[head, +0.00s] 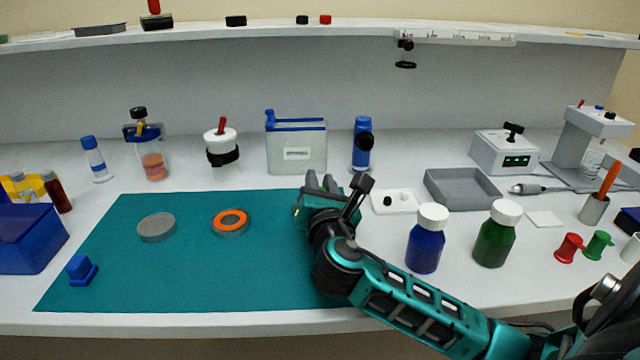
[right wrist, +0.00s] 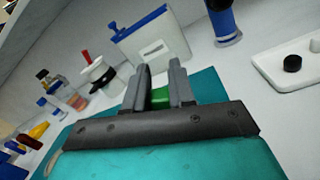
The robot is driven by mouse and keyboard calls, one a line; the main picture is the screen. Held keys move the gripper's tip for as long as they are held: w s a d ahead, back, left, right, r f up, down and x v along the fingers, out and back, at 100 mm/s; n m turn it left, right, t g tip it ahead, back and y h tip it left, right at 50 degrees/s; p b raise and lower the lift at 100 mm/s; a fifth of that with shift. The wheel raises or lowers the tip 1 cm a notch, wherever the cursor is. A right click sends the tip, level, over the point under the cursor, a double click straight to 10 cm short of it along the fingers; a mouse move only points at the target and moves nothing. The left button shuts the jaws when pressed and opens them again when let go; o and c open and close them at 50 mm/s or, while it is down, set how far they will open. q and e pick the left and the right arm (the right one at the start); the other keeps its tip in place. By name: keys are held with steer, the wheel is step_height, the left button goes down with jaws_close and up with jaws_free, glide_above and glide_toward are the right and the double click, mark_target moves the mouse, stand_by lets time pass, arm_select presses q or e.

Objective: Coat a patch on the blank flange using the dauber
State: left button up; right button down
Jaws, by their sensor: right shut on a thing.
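My right gripper (head: 322,186) is over the right part of the teal mat (head: 120,285), its fingers pointing away from me. In the right wrist view, the gripper (right wrist: 161,84) is shut on a small green thing (right wrist: 160,98), mostly hidden between the fingers. It may be the dauber, but too little shows to be sure. A plain grey disc (head: 157,227), which looks like the blank flange, lies flat on the mat left of the gripper, well apart from it. A second grey disc with an orange ring (head: 230,221) lies between them. My left gripper is not in view.
A small blue block (head: 82,269) is at the mat's front left, beside a blue bin (head: 32,238). Blue (head: 425,240) and green (head: 494,235) bottles stand near my right forearm. A grey tray (head: 463,189) is behind them. The mat's front middle is clear.

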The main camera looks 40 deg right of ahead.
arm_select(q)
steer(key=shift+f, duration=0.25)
arm_select(e)
steer(key=shift+f, duration=0.35)
arm_select(q)
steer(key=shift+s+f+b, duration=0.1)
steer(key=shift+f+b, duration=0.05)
steer(key=shift+b, duration=0.15)
arm_select(e)
steer(key=shift+f, duration=0.25)
stand_by(0.4)
step_height(320, 180, up, 2)
steer(key=p, duration=0.2)
steer(key=shift+r+p, duration=0.1)
steer(key=shift+p, duration=0.2)
step_height(320, 180, up, 2)
steer(key=shift+r+p, duration=0.1)
steer(key=shift+p, duration=1.05)
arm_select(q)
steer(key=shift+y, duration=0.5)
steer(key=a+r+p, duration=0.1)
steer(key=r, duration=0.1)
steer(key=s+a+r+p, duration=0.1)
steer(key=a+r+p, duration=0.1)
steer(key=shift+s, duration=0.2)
arm_select(e)
step_height(320, 180, up, 3)
steer(key=shift+f, duration=0.15)
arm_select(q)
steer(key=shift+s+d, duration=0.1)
